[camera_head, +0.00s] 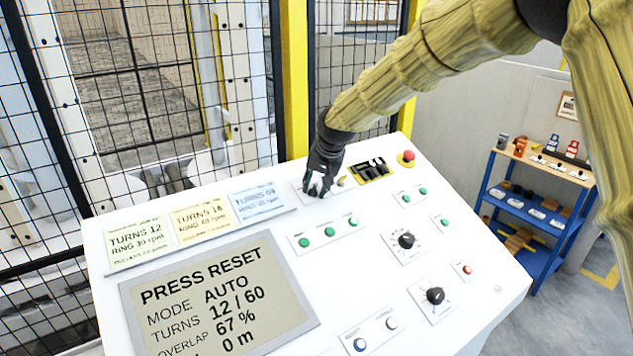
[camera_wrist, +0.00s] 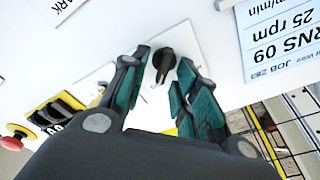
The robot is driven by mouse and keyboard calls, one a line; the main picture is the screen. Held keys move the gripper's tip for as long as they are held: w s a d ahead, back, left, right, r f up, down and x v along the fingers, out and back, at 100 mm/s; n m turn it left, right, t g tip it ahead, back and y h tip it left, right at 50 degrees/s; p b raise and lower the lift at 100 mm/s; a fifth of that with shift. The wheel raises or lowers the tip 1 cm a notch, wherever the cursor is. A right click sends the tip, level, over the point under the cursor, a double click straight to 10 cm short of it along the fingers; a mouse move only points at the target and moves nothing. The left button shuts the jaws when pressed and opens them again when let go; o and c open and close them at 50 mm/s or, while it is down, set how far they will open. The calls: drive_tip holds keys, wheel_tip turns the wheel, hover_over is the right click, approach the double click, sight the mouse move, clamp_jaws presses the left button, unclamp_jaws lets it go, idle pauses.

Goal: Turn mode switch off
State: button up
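My gripper (camera_head: 316,187) is at the far side of the white sloping control panel (camera_head: 290,235), pointing down at it. In the wrist view, a black rotary knob (camera_wrist: 163,62) on a white plate sits between the two teal-padded fingers of my gripper (camera_wrist: 164,58). The fingers are apart, one on each side of the knob, with a visible gap. I cannot tell whether they touch it. In the head view my gripper hides this knob. Its label is not readable, so I cannot confirm it is the mode switch. The display (camera_head: 222,300) reads MODE AUTO and PRESS RESET.
Right of my gripper are a yellow-framed block of black switches (camera_head: 371,170) and a red emergency button (camera_head: 406,158). Green buttons (camera_head: 330,231) and two more black knobs (camera_head: 406,240) (camera_head: 435,295) lie nearer. Mesh fencing (camera_head: 140,90) stands behind. A blue shelf (camera_head: 535,205) stands right.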

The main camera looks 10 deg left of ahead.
clamp_jaws()
drive_tip(key=shift+n, duration=0.3)
drive_tip(key=n, duration=0.4)
drive_tip(key=shift+a+b, duration=0.25)
drive_tip(key=shift+b, duration=0.15)
drive_tip(key=shift+s+a+n+y, duration=0.1)
drive_tip(key=shift+n+y, duration=0.1)
drive_tip(key=shift+n, duration=0.9)
drive_tip(key=shift+s+a+n+y, duration=0.1)
drive_tip(key=shift+n+y, duration=0.1)
drive_tip(key=shift+n, duration=0.9)
